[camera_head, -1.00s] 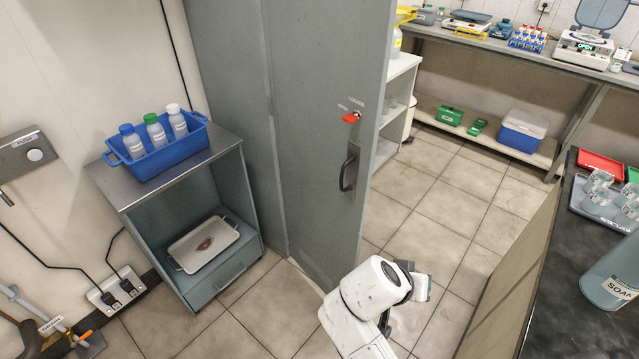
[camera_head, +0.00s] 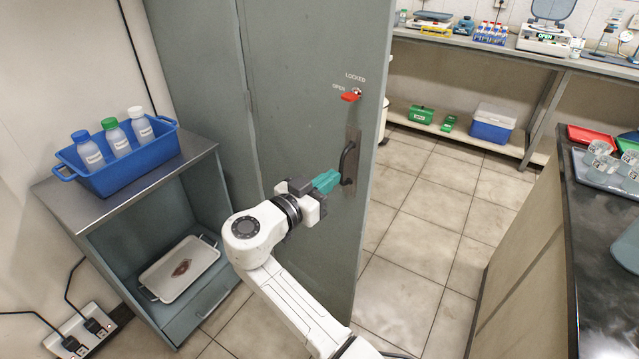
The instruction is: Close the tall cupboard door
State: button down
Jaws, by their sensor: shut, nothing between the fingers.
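The tall cupboard's grey-green door (camera_head: 300,120) stands open, swung out toward me. Its black pull handle (camera_head: 348,163) is near the door's right edge. A red latch lever (camera_head: 350,97) above the handle points toward the "OPEN" label. My gripper (camera_head: 336,180) is shut with nothing in its teal fingers. Its fingertips are right at the handle's left side, in front of the door face; I cannot tell whether they touch it. The cupboard's inside is hidden behind the door.
A low cabinet (camera_head: 190,160) at left holds a blue crate (camera_head: 115,180) with three bottles, and a tray (camera_head: 180,268) below. A dark-topped counter (camera_head: 590,240) stands at right. Tiled floor (camera_head: 430,230) between the door and counter is clear. A back bench (camera_head: 480,55) holds instruments.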

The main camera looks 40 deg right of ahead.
aim_at(364, 156)
jog(key=d, duration=0.3)
jog(key=w+d+p, duration=0.1)
jog(key=d, duration=0.4)
jog(key=shift+w+d, duration=0.2)
jog(key=shift+d, duration=0.5)
jog(key=shift+w+d, duration=0.1)
jog(key=shift+d+f, duration=0.1)
jog(key=shift+d, duration=0.15)
jog(key=w+d+n+t+y+b, duration=0.2)
jog(key=w+d+b, duration=0.3)
jog(key=d+b, duration=0.4)
jog(key=w+d+n+t+y+b, duration=0.2)
jog(key=w+d+t+b, duration=0.3)
jog(key=d+b, duration=0.4)
jog(key=w+d+n+t+y+b, duration=0.2)
jog(key=w+d+b, duration=0.4)
jog(key=d+b, duration=0.3)
jog(key=shift+w+d+f+n+t, duration=0.15)
jog(key=shift+d+n+t, duration=0.55)
jog(key=shift+d+n, duration=0.15)
jog(key=shift+r+b, duration=0.25)
jog(key=shift+b, duration=0.35)
